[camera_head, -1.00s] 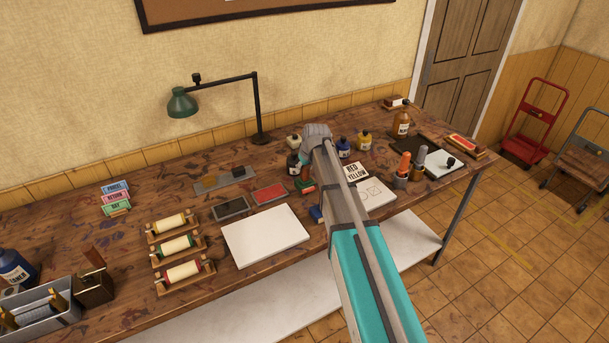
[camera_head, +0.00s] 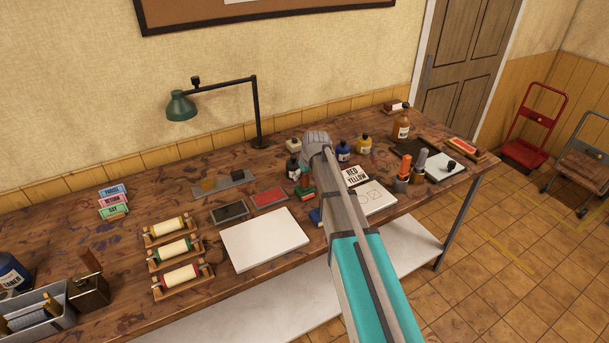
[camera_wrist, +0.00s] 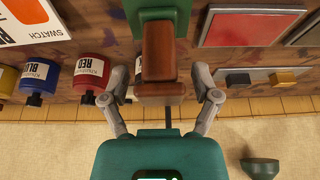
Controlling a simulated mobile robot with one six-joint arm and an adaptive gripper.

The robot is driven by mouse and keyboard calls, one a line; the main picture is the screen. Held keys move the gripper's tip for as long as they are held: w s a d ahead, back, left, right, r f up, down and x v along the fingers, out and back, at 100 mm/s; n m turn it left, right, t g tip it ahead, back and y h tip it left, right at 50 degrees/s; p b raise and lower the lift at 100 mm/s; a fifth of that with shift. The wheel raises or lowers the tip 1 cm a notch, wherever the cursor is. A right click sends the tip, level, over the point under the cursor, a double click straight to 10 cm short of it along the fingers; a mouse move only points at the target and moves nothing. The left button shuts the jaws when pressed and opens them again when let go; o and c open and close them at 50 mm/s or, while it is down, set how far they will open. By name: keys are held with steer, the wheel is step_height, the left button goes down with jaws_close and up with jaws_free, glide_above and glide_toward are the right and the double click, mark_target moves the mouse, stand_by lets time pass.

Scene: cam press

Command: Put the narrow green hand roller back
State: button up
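My gripper (camera_wrist: 160,80) is open in the wrist view, with one finger on each side of a brown wooden handle (camera_wrist: 160,52). Small gaps show between the fingers and the handle. The handle belongs to a green thing (camera_wrist: 158,12), which may be the narrow green hand roller; its lower part is hidden. In the head view this green and brown thing (camera_head: 305,193) stands on the table, partly beside my gripper (camera_head: 316,140). A cream roller with green bands (camera_head: 174,251) lies in the middle one of three wooden cradles at the left.
The table (camera_head: 130,320) is crowded. A white board (camera_head: 264,240), red pad (camera_head: 268,197) and dark pad (camera_head: 229,212) lie left of my arm. Bottles, including a blue one (camera_head: 343,151) and yellow one (camera_head: 364,144), stand close by. A green lamp (camera_head: 182,105) stands behind.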

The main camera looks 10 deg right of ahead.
steer(key=shift+r, duration=0.1)
stand_by(0.3)
steer(key=p+v, duration=0.3)
steer(key=shift+a+r, duration=0.1)
steer(key=p+v, duration=0.8)
steer(key=v, duration=0.1)
stand_by(0.5)
stand_by(0.5)
steer(key=s+a+f+m+g+h, duration=0.1)
steer(key=s+m+g, duration=0.2)
steer(key=s, duration=2.2)
steer(key=shift+f+m+g, duration=0.3)
steer(key=shift+g, duration=0.3)
steer(key=shift+s, duration=0.1)
